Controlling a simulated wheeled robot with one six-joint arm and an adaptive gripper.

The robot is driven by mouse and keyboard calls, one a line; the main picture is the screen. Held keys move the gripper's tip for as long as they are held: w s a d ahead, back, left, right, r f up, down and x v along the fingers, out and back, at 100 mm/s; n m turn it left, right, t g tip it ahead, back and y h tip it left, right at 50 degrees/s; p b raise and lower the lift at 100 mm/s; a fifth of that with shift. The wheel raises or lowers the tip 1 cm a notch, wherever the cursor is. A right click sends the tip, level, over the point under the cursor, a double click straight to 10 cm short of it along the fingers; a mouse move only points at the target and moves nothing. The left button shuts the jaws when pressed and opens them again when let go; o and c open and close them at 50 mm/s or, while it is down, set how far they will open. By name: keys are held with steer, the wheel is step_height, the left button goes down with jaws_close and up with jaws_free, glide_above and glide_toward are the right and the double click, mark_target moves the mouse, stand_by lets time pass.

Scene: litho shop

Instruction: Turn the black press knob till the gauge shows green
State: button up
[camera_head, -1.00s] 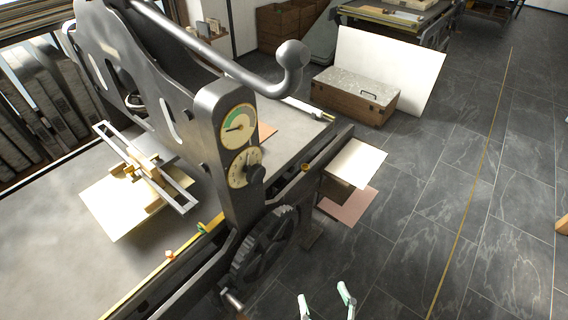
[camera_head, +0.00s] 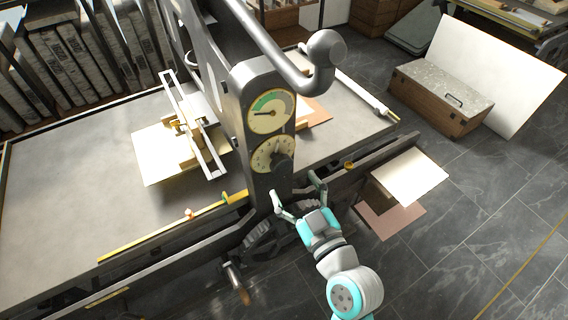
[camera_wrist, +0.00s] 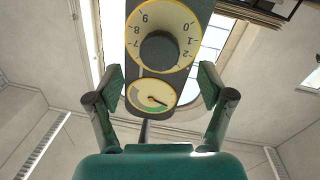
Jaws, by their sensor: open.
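The black press knob (camera_head: 283,163) sits on a cream numbered dial (camera_head: 262,155) on the press's dark upright. The gauge (camera_head: 271,112) is just above it; its needle points left, at or just below the lower end of the green band. My gripper (camera_head: 299,191) is open and empty, below and in front of the knob, apart from it. In the wrist view, which is upside down, the knob (camera_wrist: 159,51) shows ahead, between and beyond my gripper's spread fingers (camera_wrist: 160,82). The gauge (camera_wrist: 152,96) shows below it, its needle pointing right.
A thick lever with a ball end (camera_head: 326,47) hangs over the upright's right side. A toothed gear (camera_head: 262,245) and a crank handle (camera_head: 236,280) are below left. A cream sheet (camera_head: 415,173) sticks out at right.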

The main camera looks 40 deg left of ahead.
mark_target(283, 169)
steer(key=x, duration=0.6)
steer(key=shift+w+a, duration=0.2)
steer(key=shift+a, duration=0.1)
steer(key=c, duration=1.2)
